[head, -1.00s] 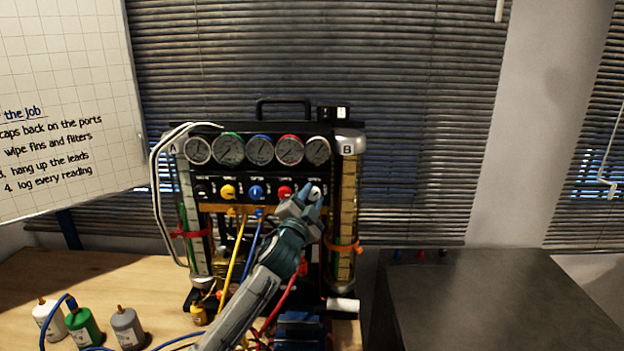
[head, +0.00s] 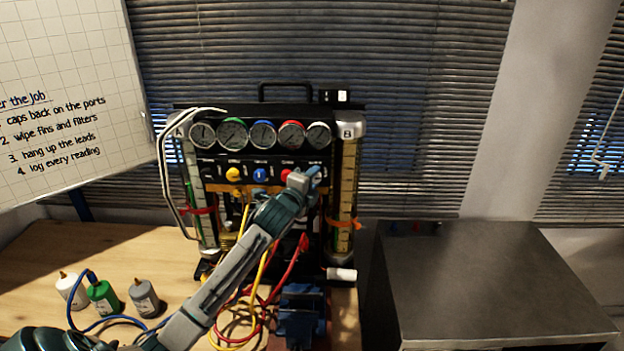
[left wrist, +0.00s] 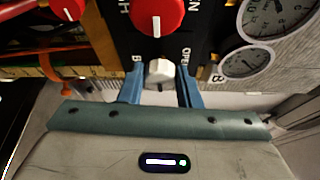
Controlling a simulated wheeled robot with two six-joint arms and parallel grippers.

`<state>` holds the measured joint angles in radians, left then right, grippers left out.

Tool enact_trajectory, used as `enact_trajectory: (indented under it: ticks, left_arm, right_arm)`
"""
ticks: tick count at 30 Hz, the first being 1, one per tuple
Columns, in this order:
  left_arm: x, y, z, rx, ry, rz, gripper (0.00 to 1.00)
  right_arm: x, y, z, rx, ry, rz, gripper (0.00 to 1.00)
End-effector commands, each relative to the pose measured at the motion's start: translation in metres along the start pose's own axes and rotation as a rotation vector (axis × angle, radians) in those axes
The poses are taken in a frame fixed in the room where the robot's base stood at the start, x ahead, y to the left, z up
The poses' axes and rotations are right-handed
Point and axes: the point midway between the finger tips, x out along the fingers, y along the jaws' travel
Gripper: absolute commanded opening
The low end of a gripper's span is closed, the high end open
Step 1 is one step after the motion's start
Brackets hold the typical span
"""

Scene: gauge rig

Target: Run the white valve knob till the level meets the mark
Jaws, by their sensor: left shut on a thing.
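The white valve knob (left wrist: 159,72) shows in the left wrist view between the two blue fingers of my left gripper (left wrist: 160,88), near the "OPEN" lettering. The gripper is shut on it. In the head view my left gripper (head: 312,177) is at the right end of the knob row and hides most of the knob. The right sight tube B (head: 345,190) holds yellowish fluid and has an orange band (head: 345,222) around it. The left tube A (head: 194,180) shows green and has a red band (head: 200,211). I cannot clearly tell either level. My right gripper is out of view.
The red knob (head: 287,175) is close beside my left gripper, with blue (head: 260,175) and yellow (head: 233,174) knobs further left. Several gauges (head: 263,134) sit above. Hoses (head: 262,285) hang below my arm. Bottles (head: 103,297) stand on the left bench.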

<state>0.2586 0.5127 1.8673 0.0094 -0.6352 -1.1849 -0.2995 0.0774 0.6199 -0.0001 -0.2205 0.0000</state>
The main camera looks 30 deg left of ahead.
Motion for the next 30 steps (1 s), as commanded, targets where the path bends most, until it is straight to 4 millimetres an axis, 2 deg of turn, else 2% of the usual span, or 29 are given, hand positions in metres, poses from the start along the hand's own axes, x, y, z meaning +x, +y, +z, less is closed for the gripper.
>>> enact_trajectory:
  ticks: [20,21,24,30]
  left_arm:
    - [0.0,0.0002,0.0002,0.06,-0.001,0.026,0.08]
    - [0.0,0.0002,0.0002,0.06,-0.001,0.026,0.34]
    - [0.0,0.0001,0.0002,0.059,-0.001,0.026,0.52]
    - [0.0,-0.0002,0.0001,0.059,-0.001,0.025,0.52]
  right_arm:
    - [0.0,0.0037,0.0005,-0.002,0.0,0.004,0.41]
    - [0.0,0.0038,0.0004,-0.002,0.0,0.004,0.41]
    - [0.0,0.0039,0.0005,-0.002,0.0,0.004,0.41]
    - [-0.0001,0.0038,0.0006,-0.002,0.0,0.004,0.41]
